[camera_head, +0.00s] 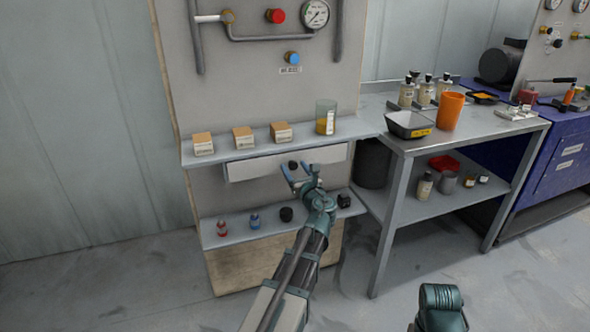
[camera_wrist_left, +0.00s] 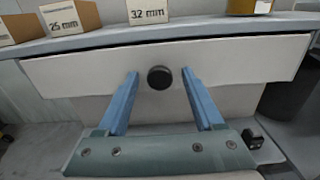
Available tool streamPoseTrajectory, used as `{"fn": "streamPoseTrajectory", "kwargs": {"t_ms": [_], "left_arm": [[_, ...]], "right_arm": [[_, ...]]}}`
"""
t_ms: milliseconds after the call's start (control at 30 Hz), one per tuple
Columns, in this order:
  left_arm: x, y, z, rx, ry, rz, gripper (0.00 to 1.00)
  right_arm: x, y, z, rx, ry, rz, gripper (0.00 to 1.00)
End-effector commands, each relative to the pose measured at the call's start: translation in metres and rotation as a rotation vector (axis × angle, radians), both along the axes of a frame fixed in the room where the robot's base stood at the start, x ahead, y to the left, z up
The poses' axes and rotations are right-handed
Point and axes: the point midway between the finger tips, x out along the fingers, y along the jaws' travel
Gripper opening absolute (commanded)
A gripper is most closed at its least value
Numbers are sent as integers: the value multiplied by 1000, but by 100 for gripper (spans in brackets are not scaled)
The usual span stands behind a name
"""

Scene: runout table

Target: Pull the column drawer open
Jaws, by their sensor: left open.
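The column drawer (camera_head: 262,164) has a pale grey front under the upper shelf of the panel. Its front also fills the middle of the left wrist view (camera_wrist_left: 230,62). A round black knob (camera_wrist_left: 160,77) sits at the middle of the front; in the head view the knob (camera_head: 293,165) is just beyond my left fingertips. My left gripper (camera_head: 299,170) is open, and in the left wrist view its two blue fingers (camera_wrist_left: 160,78) stand on either side of the knob, apart from it. Whether the fingertips reach past the knob is unclear. My right gripper is not in view.
The upper shelf (camera_head: 365,128) bears several labelled boxes and a glass beaker (camera_head: 326,117) above the drawer. A lower shelf (camera_head: 270,229) holds small bottles and black parts. A metal workbench (camera_head: 478,131) stands close on the right.

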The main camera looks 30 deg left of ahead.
Motion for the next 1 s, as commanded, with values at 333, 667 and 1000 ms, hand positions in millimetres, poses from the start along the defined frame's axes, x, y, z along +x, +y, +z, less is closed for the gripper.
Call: {"fn": "streamPoseTrajectory", "kwargs": {"t_ms": [333, 667, 1000], "left_arm": [[0, 0, 0, 0, 0, 0, 31], [0, 0, 0, 0, 0, 1, 0], [0, 0, 0, 0, 0, 0, 0]], "right_arm": [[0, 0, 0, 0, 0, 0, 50], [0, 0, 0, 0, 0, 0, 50], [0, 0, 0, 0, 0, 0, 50]]}}
